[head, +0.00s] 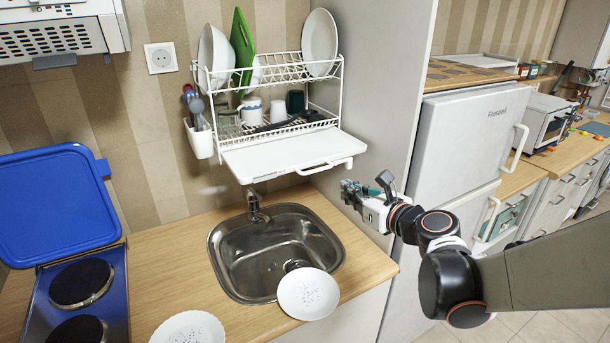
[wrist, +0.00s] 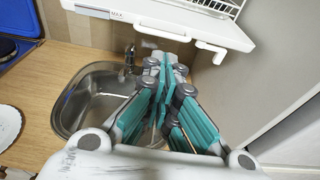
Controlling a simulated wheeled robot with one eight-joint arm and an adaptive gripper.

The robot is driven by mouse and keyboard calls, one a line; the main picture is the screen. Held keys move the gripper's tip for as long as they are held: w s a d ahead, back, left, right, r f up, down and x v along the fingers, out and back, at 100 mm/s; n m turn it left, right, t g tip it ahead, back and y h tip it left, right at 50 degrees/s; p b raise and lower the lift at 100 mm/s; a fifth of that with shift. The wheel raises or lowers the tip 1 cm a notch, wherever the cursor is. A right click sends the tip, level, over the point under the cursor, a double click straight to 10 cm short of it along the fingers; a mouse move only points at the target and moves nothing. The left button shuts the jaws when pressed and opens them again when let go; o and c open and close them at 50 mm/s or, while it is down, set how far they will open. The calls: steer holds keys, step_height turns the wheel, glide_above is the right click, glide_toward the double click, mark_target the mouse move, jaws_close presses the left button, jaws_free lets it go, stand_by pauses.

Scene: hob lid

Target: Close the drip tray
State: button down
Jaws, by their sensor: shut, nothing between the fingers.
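The white drip tray (head: 285,155) sticks out from under the dish rack on the wall, with a handle (head: 325,166) along its front edge. The tray (wrist: 165,14) and its handle (wrist: 213,50) also show at the top of the wrist view. My gripper (head: 350,187) is shut and empty. In the head view it appears to the right of the tray and a little lower, apart from it. In the wrist view my gripper's fingertips (wrist: 166,60) appear below the tray's front edge.
The dish rack (head: 272,72) above holds plates, a green board and cups. A blue hob lid (head: 52,203) stands open at left. A tall grey panel (head: 372,80) borders the rack at right.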

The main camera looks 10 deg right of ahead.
mark_target(294, 153)
steer(key=b+x, duration=0.1)
steer(key=x, duration=1)
steer(key=shift+w, duration=0.15)
steer(key=r+x, duration=0.1)
steer(key=x, duration=0.4)
steer(key=r+b+x, duration=0.1)
steer(key=x, duration=0.4)
steer(key=r+b+x, duration=0.1)
steer(key=x, duration=0.5)
steer(key=shift+w+a, duration=0.2)
steer(key=shift+w, duration=0.15)
steer(key=shift+w+a, duration=0.15)
steer(key=shift+w, duration=0.3)
steer(key=shift+r, duration=0.1)
